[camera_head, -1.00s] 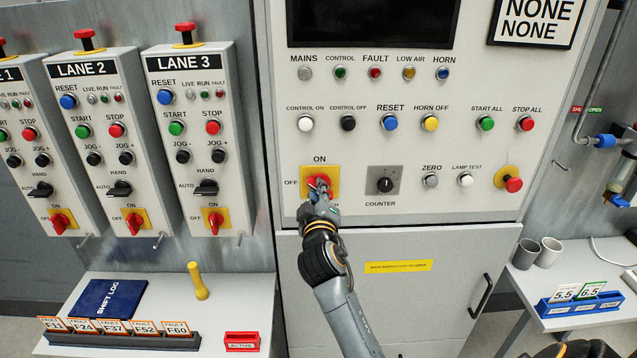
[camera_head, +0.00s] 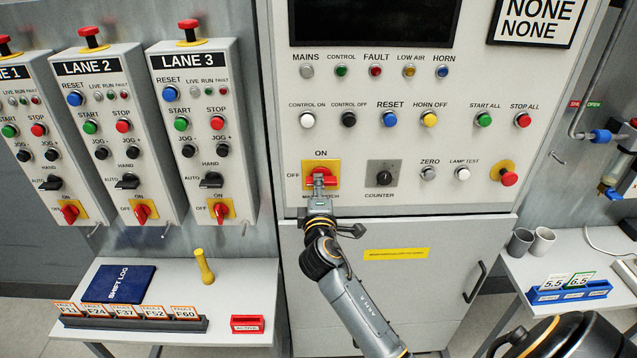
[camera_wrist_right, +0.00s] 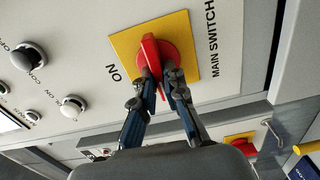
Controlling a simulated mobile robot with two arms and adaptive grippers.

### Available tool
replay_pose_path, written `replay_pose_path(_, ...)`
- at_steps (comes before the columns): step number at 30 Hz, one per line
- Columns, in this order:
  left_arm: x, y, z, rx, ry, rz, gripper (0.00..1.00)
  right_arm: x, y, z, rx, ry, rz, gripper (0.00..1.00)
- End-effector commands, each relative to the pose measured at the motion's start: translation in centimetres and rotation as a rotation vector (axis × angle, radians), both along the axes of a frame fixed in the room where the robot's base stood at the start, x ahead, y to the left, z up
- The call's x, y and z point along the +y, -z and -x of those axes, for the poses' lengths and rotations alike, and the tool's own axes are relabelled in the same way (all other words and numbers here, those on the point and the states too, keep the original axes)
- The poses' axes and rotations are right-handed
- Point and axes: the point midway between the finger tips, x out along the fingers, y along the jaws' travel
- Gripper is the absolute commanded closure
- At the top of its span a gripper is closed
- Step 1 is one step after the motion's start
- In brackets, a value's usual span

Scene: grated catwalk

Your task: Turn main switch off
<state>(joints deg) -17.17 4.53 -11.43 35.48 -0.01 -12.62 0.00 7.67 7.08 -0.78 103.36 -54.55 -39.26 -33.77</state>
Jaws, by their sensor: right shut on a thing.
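The main switch (camera_head: 321,172) is a red rotary handle on a yellow square plate, low on the large grey panel. ON is printed above it and OFF to its left. The right wrist view shows the red handle (camera_wrist_right: 151,55) lying roughly across the plate, along the line towards OFF; I cannot tell which end is its pointer. My right gripper (camera_head: 319,184) reaches up from below. Its fingertips (camera_wrist_right: 160,86) are closed on either side of one end of the handle. The gripper partly hides the switch in the head view. My left gripper is not in view.
A counter knob (camera_head: 383,179) is right of the switch, and a red emergency button (camera_head: 508,178) is further right. Push buttons and lamps fill the panel above. Lane boxes (camera_head: 205,130) hang at left, over a table (camera_head: 235,290) with a binder and fault cards.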

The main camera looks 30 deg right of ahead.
Motion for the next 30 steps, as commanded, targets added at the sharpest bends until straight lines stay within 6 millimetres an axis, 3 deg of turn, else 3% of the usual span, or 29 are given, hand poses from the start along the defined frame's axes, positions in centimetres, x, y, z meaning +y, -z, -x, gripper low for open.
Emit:
replay_pose_path(16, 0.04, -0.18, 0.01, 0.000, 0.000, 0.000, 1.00, -0.08, -0.36, -0.05, 0.007, 0.000, 0.026, 1.00)
replay_pose_path(17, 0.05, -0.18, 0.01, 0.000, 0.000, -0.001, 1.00, -0.08, -0.36, -0.05, 0.007, 0.000, 0.026, 0.85)
replay_pose_path(20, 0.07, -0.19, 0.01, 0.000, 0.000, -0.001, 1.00, -0.07, -0.31, -0.04, 0.008, 0.000, 0.026, 0.66)
replay_pose_path(30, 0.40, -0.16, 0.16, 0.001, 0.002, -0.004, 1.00, 0.11, -0.08, 0.19, 0.011, 0.000, 0.022, 0.66)
